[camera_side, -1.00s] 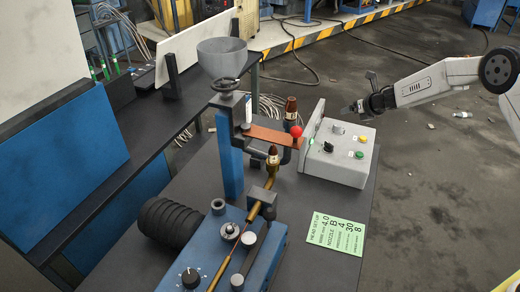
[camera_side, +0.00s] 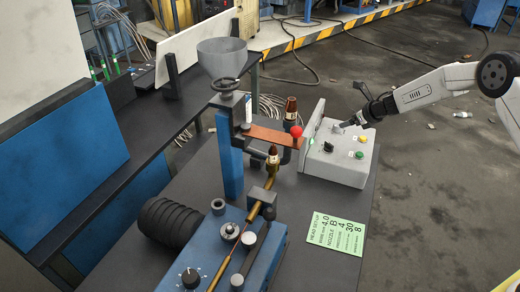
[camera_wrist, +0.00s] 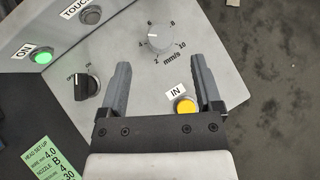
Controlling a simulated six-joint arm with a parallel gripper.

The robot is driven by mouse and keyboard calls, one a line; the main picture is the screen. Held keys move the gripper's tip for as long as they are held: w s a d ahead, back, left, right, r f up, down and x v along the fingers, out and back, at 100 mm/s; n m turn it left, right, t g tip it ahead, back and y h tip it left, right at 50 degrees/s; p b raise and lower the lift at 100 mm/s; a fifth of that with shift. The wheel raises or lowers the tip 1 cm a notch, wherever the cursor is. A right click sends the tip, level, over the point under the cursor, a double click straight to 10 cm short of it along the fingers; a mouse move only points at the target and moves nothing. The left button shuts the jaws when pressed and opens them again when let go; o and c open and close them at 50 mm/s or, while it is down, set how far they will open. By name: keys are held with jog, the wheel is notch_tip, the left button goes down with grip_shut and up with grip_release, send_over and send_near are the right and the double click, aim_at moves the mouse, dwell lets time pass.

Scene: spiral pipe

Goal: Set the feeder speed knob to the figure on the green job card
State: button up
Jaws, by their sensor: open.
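A pale grey dial knob (camera_wrist: 160,37) marked mm/s, with figures from 2 to 10 around it, is on the grey control box (camera_side: 338,165); its pointer setting is too small to tell. My gripper (camera_wrist: 161,62) is open and empty, its two fingers apart just below the dial in the wrist view. In the side view my gripper (camera_side: 347,124) is over the back of the box and partly hides the dial. The green job card (camera_side: 337,234) lies on the table; it reads 4.0, B, 4, 30 and 8, with small labels hard to read. It also shows in the wrist view (camera_wrist: 52,160).
The box also has a black switch (camera_wrist: 87,87), a lit green ON button (camera_wrist: 41,57) and a yellow IN button (camera_wrist: 184,105) close to my right finger. A blue machine (camera_side: 205,250) with a black dial knob (camera_side: 190,278) stands front left. A red ball (camera_side: 296,131) tops a nearby lever.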

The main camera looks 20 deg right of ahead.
aim_at(337, 128)
jog(key=shift+x, duration=3)
grip_shut()
jog(key=shift+a+m, duration=0.1)
jog(key=shift+m, duration=0.2)
jog(key=shift+m+h, duration=1.1)
